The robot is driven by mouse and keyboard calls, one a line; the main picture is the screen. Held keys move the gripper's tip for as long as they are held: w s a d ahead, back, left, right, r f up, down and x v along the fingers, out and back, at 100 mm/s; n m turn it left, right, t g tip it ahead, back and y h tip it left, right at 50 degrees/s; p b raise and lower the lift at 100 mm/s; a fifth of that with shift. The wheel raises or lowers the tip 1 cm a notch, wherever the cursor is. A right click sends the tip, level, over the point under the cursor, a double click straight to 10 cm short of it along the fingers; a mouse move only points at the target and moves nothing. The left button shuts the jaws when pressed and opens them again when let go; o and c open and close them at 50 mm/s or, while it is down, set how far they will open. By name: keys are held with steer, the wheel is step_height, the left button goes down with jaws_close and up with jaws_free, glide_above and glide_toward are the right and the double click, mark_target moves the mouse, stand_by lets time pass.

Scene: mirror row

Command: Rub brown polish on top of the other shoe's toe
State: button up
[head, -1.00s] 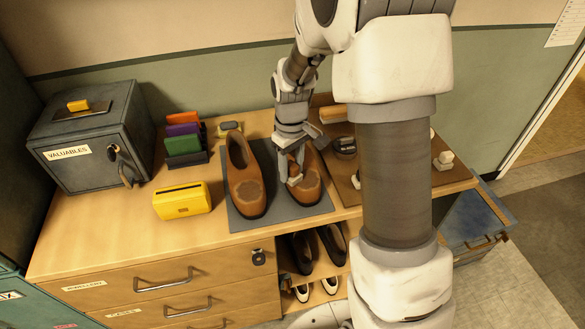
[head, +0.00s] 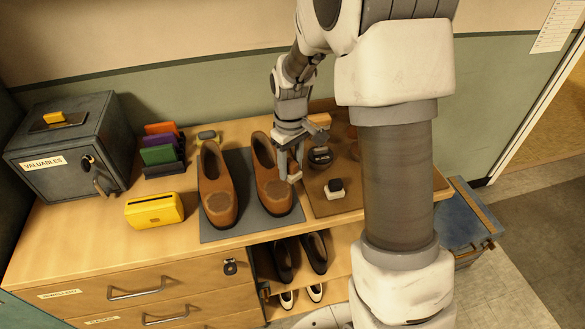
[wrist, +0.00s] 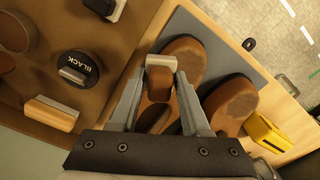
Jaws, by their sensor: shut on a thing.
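My gripper (head: 290,172) is shut on a small applicator, a pale block with a brown part, seen between the fingers in the wrist view (wrist: 160,66). It is at the right edge of the right brown shoe's toe (head: 274,196); I cannot tell whether it touches. The left brown shoe (head: 217,207) stands beside it on a grey mat (head: 244,222). Both toes have a dull, differently toned patch on top. In the wrist view the right shoe (wrist: 188,50) is partly hidden by the fingers, and the left shoe (wrist: 232,98) is beyond them.
A brown board (head: 345,206) on the right holds a tin marked BLACK (wrist: 80,70), a white-and-black applicator (head: 335,188) and a wooden-backed brush (wrist: 52,112). On the left are a yellow box (head: 154,211), coloured upright pieces in a rack and a grey safe (head: 68,148). Shoes sit on shelves below.

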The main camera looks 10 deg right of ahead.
steer(key=shift+r+p, duration=1.8)
steer(key=shift+r, duration=0.95)
